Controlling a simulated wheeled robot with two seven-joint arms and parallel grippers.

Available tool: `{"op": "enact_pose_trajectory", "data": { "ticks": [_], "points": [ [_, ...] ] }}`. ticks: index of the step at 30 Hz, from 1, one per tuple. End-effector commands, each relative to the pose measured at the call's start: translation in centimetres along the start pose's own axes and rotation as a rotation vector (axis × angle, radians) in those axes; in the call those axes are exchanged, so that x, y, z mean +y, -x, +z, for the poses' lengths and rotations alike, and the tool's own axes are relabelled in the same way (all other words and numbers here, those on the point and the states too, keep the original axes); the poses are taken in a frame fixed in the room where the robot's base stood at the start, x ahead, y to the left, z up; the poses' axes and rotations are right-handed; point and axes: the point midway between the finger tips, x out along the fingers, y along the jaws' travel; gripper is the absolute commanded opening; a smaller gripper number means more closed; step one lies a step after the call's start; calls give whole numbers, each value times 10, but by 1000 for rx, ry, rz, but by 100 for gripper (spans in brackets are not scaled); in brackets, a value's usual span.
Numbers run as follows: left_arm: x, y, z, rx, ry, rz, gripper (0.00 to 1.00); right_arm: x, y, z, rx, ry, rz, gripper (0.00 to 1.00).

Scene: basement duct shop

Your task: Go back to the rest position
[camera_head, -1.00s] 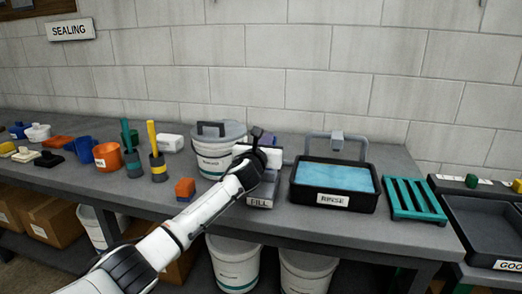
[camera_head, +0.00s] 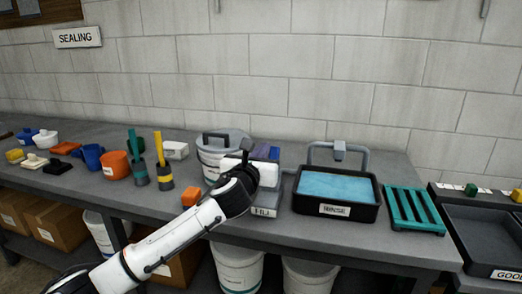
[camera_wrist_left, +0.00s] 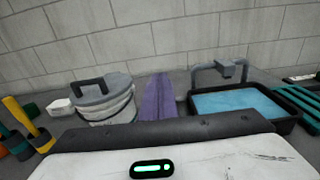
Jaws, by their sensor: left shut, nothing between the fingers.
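My left gripper (camera_head: 262,171) is in the middle of the head view, with its arm coming in from the lower left. It is in front of the white lidded bucket and the purple item, above the FILL stand. It is shut and holds nothing; its fingertips are largely hidden behind its body. In the left wrist view, the gripper's white housing (camera_wrist_left: 170,155) fills the bottom. My right gripper is in neither view.
Near the gripper are the lidded bucket (camera_head: 212,154), purple item (camera_wrist_left: 158,98), FILL stand (camera_head: 264,211) and blue-filled RINSE tray (camera_head: 347,211). A green rack (camera_head: 414,209) lies right. Bare bench shows front left.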

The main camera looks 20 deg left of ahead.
Motion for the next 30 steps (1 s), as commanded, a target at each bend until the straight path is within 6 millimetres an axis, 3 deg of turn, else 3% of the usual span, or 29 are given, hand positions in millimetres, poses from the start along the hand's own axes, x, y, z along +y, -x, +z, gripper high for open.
{"op": "enact_pose_trajectory", "data": {
  "ticks": [10, 14, 17, 20, 24, 26, 30],
  "points": [
    [0, 18, 7, 1, 1, 0, 0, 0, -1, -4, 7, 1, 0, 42],
    [-7, 22, -15, 36, 70, -17, 0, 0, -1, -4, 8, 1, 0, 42],
    [-20, 35, -61, 110, 243, -46, 0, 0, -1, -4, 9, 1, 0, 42],
    [-38, 62, -126, 230, 519, -62, 0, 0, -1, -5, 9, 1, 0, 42],
    [-58, 115, -218, 414, 980, -14, 0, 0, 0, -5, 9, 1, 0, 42],
    [-65, 143, -254, 490, 1187, 37, 0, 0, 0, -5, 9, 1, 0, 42],
    [-71, 217, -329, 634, 1677, 235, 0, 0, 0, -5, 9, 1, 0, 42]
  ]
}}
